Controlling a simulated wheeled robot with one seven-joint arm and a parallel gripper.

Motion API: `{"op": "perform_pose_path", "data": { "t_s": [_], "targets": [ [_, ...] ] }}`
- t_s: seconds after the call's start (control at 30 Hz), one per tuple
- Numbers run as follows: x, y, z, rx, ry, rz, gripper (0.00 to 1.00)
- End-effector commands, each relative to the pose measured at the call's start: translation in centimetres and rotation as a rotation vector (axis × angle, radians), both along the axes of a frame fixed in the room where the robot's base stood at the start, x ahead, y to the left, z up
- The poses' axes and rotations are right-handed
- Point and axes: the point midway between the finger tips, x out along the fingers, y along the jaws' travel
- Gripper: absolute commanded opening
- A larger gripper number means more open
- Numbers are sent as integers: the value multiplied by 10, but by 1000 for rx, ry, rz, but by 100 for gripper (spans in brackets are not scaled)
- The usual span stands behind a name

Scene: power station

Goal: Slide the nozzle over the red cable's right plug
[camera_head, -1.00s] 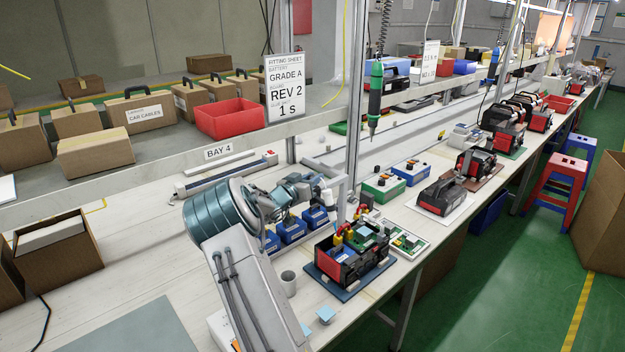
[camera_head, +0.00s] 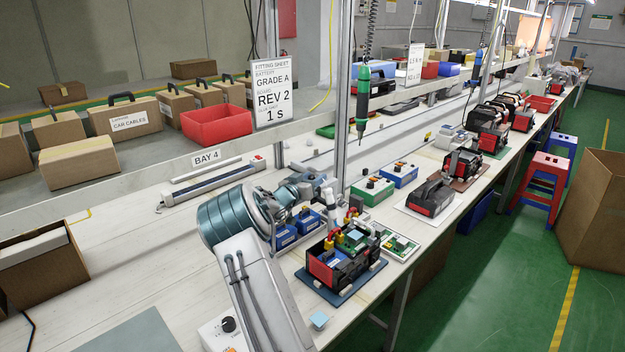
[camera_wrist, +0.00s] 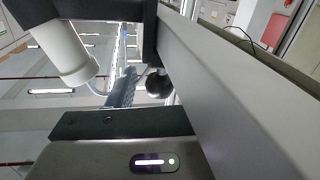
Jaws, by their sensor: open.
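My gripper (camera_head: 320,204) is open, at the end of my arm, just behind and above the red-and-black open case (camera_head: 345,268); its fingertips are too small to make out. A pale upright cylinder (camera_head: 331,198), possibly the nozzle, shows at the gripper. A pale tube with a rounded end (camera_wrist: 68,52) fills the upper left of the wrist view. The case holds a green board (camera_head: 354,238), with red plug-like parts (camera_head: 351,214) and yellow ones (camera_head: 329,251) at its back and left. I cannot tell which is the red cable's right plug. No contact shows.
Blue boxes (camera_head: 285,237) stand behind the case, beside my arm. A metal post (camera_head: 342,130) rises close behind the gripper. A green-topped tray (camera_head: 398,243) lies right of the case.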

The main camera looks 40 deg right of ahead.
Motion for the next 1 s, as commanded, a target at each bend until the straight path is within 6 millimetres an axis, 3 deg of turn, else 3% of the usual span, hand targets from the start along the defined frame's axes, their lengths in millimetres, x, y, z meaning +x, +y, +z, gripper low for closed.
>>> {"op": "perform_pose_path", "data": {
  "t_s": [0.17, 0.63, 0.8, 1.0],
  "targets": [
    [-4, 14, -1, 2, 0, 2, 47],
    [-39, 108, -1, 1, 0, 4, 47],
    [-46, 125, 0, 1, -1, 2, 47],
    [-48, 130, 0, 0, 0, 0, 47]
  ]
}}
